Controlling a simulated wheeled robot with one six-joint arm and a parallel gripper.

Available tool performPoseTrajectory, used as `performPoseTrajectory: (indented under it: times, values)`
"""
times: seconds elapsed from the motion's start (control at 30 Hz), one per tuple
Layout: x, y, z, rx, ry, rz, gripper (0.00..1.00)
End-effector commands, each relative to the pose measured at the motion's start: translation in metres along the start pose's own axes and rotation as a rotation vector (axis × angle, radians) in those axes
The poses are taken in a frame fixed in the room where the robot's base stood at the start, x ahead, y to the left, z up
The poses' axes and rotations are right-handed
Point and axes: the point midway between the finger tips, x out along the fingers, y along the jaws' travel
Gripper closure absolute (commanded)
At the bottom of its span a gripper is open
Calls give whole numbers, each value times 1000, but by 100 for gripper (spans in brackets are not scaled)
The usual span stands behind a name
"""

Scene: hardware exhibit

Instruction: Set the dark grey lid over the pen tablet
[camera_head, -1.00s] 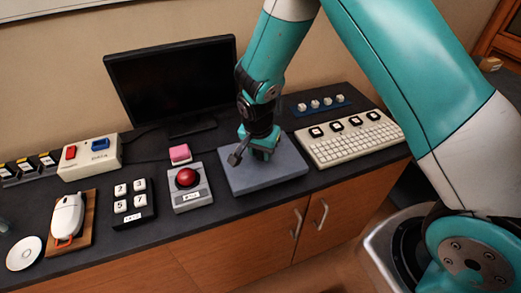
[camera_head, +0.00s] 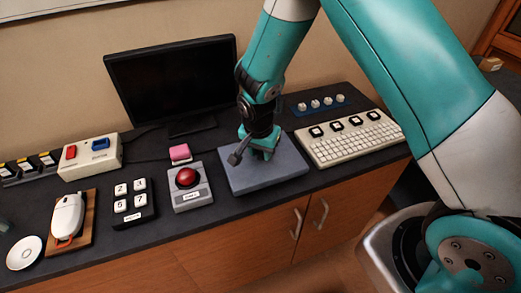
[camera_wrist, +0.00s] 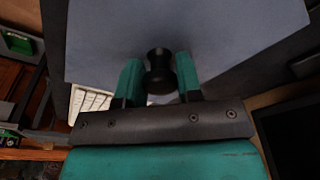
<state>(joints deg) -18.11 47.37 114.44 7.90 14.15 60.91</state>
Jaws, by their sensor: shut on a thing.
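The dark grey lid (camera_head: 245,181) is a flat blue-grey slab on the black counter, between the red button box and the keyboard. It also fills the upper part of the wrist view (camera_wrist: 105,35). A black knob (camera_wrist: 158,70) stands at its middle. My gripper (camera_head: 262,158) is over the slab, and in the wrist view its teal fingers (camera_wrist: 158,80) stand on both sides of the knob, shut on it. The pen tablet is not visible; I cannot tell whether it is beneath the lid.
A red button box (camera_head: 190,190) and pink block (camera_head: 180,153) are close on the left. A cream keyboard (camera_head: 350,140) is close on the right, with a blue strip (camera_head: 322,105) behind it. A black monitor (camera_head: 170,78) stands behind. The counter's front edge is near the slab.

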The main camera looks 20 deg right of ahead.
Motion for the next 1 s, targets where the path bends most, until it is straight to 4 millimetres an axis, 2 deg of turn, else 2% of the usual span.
performPoseTrajectory:
  times: [1.0]
  values:
    - [16, 0, 2, 0, 0, 0, 95]
